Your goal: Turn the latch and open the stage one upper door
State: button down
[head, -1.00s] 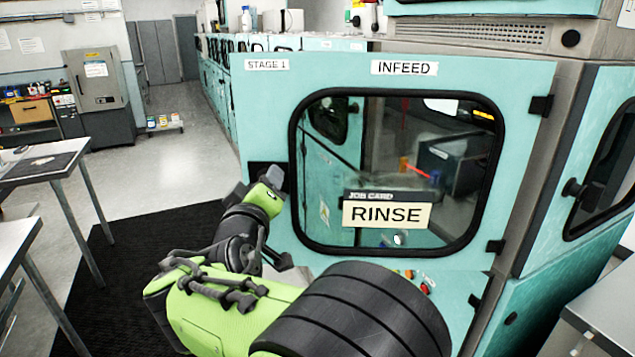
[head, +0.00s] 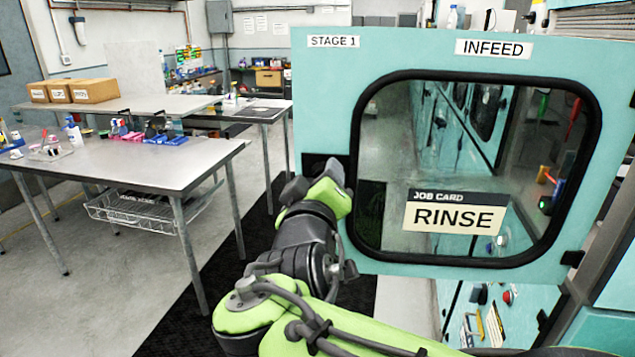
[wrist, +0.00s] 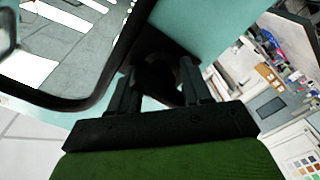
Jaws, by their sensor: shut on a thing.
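The stage one upper door (head: 330,95) is teal with a large black-rimmed window, marked STAGE 1 and INFEED. It stands swung out from the cabinet, with hinges at its right edge. A RINSE job card (head: 454,218) shows at the window's lower part. The dark latch (wrist: 158,72) sits at the door's left edge. My gripper (head: 318,180) is at that edge, shut on the latch. In the wrist view its two fingers (wrist: 160,88) stand either side of the dark latch; the latch's exact angle is hard to see.
A grey table (head: 150,165) with bottles and small tools stands left, with another table (head: 180,104) bearing boxes behind it. A black mat (head: 225,270) lies under the arm. Bare floor (head: 110,290) is free at the lower left. A red button (head: 508,297) shows below the door.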

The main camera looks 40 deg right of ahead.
jog(key=shift+s+a, duration=0.1)
dwell(0.3)
jog(key=c, duration=0.8)
grip_release()
jog(key=b+v, duration=0.1)
jog(key=v, duration=1.4)
jog(key=shift+s+a, duration=0.2)
jog(key=shift+s, duration=0.05)
jog(key=shift+f, duration=0.1)
